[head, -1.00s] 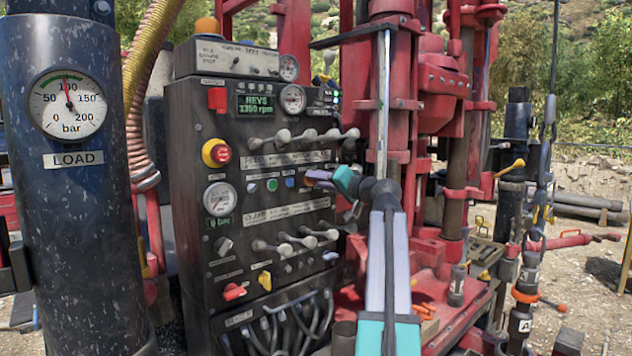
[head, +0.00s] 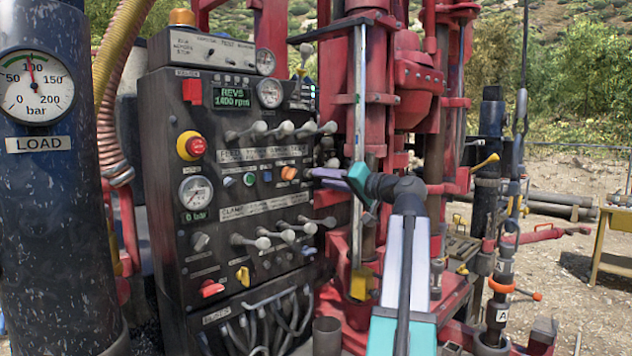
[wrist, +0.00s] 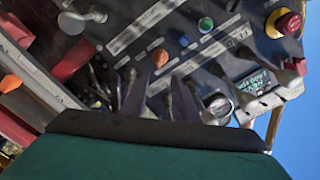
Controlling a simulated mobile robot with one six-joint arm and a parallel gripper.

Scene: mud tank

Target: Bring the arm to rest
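My gripper (head: 318,174) is in front of the right side of the dark control panel, just right of an orange knob (head: 288,173). Its purple fingers point left toward the panel, with a teal body behind them. In the wrist view the two fingers (wrist: 158,98) stand apart with nothing between them. The orange knob (wrist: 160,57) shows just beyond their tips, with a visible gap. My arm is bent and still raised from the lower right, with its elbow in front of the red rig.
The control panel (head: 225,262) carries several levers, a red stop button (head: 191,146), gauges and a display (head: 233,98) reading about 1400 rpm. The red rig mast (head: 372,90) stands close behind my arm. A dark cylinder with a LOAD gauge (head: 36,86) is at left.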

